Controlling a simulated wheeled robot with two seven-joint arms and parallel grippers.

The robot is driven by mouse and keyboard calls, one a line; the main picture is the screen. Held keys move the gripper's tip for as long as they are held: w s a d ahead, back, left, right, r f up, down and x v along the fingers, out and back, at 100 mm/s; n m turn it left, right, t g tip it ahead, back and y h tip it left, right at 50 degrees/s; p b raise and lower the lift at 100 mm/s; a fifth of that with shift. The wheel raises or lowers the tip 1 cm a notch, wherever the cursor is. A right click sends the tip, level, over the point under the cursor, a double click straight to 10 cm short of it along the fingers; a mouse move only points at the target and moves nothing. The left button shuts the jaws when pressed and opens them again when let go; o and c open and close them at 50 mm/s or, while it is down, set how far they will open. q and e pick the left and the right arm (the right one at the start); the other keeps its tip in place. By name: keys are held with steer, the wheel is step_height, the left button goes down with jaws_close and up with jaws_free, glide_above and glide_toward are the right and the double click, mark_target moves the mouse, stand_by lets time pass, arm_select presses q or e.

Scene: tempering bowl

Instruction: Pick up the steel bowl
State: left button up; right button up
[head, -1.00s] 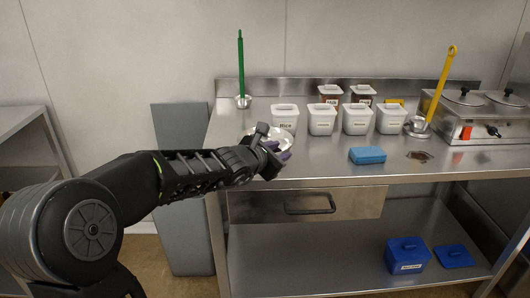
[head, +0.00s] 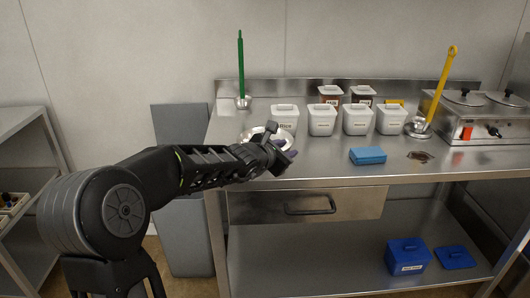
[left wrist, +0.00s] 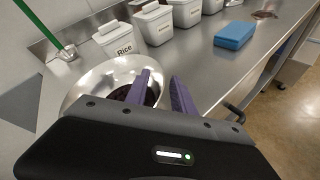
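The steel bowl (head: 252,134) stands at the left front of the steel counter, partly hidden behind my left gripper in the head view. In the left wrist view the shiny round bowl (left wrist: 92,84) holds something dark. My left gripper (head: 287,156) is at the bowl's near right side. In the left wrist view its two purple fingers (left wrist: 160,80) are apart, one over the bowl's inside and the other beyond its right rim. Whether either finger touches the rim I cannot tell. My right gripper is not in view.
A white "Rice" container (head: 285,118) stands close behind the bowl, with more white containers (head: 322,120) to its right. A green-handled ladle (head: 241,70) is behind left. A blue block (head: 367,155) lies right on the counter (head: 325,165). A warmer (head: 480,118) stands far right.

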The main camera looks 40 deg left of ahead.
arm_select(q)
jaws_close()
stand_by(1.2)
